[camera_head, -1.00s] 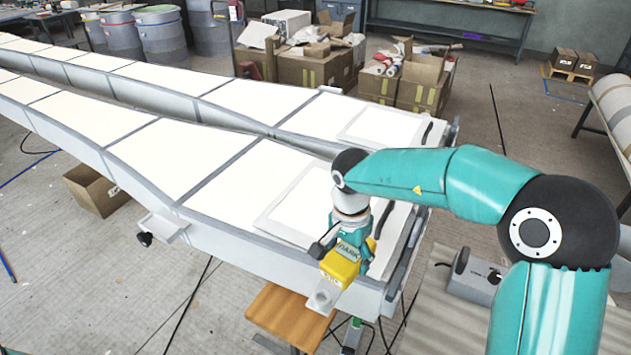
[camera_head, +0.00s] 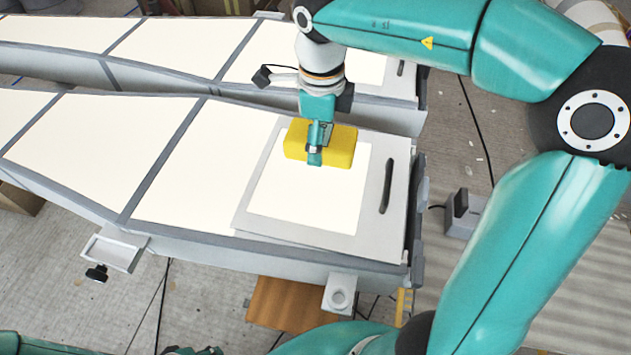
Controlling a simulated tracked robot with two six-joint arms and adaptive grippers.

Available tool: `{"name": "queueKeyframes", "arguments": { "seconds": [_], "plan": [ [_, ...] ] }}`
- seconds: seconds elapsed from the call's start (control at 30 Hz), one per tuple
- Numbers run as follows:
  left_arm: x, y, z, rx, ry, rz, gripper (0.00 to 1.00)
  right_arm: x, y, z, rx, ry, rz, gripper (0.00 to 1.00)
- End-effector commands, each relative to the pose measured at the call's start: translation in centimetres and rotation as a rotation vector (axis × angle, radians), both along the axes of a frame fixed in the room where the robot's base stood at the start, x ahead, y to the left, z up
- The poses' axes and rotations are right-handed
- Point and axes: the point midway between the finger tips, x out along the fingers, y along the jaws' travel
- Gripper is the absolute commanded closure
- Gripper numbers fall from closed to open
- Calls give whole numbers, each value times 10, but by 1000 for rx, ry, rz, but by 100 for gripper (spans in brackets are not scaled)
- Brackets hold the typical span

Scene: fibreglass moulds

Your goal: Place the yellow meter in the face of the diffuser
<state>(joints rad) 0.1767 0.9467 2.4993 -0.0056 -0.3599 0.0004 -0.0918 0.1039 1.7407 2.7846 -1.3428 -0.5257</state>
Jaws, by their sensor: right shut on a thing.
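The yellow meter (camera_head: 341,146) is a box-shaped block. My right gripper (camera_head: 315,154) comes down from above and is shut on it, in front of the block's near side. The meter shows over the far part of a white square panel in a pale grey frame (camera_head: 255,217), at the right end of the near long white mould; I take this panel to be the diffuser's face. I cannot tell whether the meter touches the panel or hangs just above it. My left gripper is not clearly seen; only teal parts of mine show at the bottom edge.
A second long white mould (camera_head: 185,45) runs behind the near one. A dark handle (camera_head: 386,186) stands up at the panel's right side. A grey box (camera_head: 462,213) sits on the right. A wooden stool (camera_head: 290,303) is below the near edge. The mould's white surface left of the panel is clear.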

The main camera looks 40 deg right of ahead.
Motion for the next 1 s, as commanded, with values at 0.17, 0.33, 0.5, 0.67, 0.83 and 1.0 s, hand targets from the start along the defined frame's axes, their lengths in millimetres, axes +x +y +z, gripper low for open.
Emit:
{"name": "queueKeyframes", "arguments": {
  "seconds": [0.17, 0.33, 0.5, 0.67, 0.83, 1.0],
  "plan": [
    [0, 0, -3, 0, 0, 0, 60, -2, -2, -51, 0, 8, -1, 71],
    [0, 0, -4, 0, 0, 0, 60, -1, -2, -91, 0, 6, -1, 71],
    [0, 0, -5, 0, -1, 0, 60, 0, -2, -112, 0, 1, 0, 71],
    [0, 0, -5, 0, -1, 0, 60, -1, -2, -123, 0, 1, -1, 71],
    [0, 0, -7, 0, -1, 0, 60, -1, -2, -147, 0, 3, -2, 71],
    [0, 0, -7, 0, -1, 0, 60, -1, -2, -158, 0, 0, -1, 71]
  ]
}}
